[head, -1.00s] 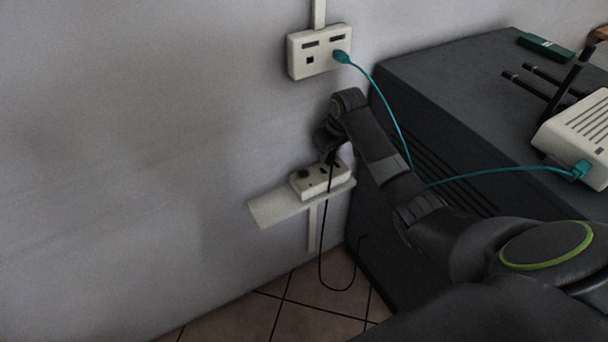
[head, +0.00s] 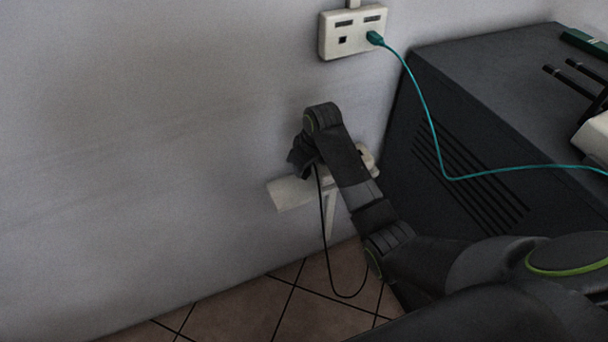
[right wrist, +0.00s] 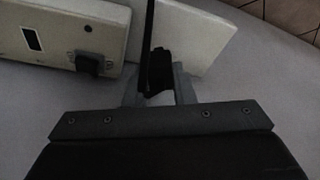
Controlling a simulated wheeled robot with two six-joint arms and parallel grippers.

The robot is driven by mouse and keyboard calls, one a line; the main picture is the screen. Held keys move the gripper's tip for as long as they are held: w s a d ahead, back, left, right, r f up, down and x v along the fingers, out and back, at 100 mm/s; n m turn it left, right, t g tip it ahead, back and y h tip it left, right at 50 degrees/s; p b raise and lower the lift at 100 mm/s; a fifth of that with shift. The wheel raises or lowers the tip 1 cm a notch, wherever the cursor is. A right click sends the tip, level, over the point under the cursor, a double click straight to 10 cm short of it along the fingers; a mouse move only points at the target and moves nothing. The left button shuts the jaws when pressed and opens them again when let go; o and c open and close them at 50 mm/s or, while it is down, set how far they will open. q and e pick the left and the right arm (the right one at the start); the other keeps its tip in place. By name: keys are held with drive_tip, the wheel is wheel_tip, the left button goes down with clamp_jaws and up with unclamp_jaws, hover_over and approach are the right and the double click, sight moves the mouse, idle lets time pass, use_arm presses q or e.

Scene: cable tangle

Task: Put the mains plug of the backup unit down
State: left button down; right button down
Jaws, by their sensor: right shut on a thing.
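My right gripper (right wrist: 157,85) is shut on a black plug (right wrist: 156,68), with a finger on either side of it. A black cable (head: 323,225) hangs from the gripper in a loop towards the floor. The gripper (head: 302,165) is at the bare left part of a pale wall shelf (head: 287,194), beside the white socket strip. The shelf shows behind the plug in the right wrist view (right wrist: 195,42). I cannot tell whether the plug touches it. My wrist hides the plug in the head view. My left gripper is not in view.
The white socket strip (right wrist: 45,40) has a dark block (right wrist: 90,62) at its near end. A wall socket (head: 351,45) above holds a teal plug (head: 375,38) with a teal cable (head: 430,120). A dark cabinet (head: 480,95) stands right. The wall at left is clear.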

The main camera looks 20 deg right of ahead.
sight(305, 174)
wheel_tip(305, 174, down, 3)
drive_tip(key=shift+f, duration=0.1)
drive_tip(key=c, duration=1.2)
unclamp_jaws()
drive_tip(key=p+v, duration=0.2)
drive_tip(key=v, duration=1)
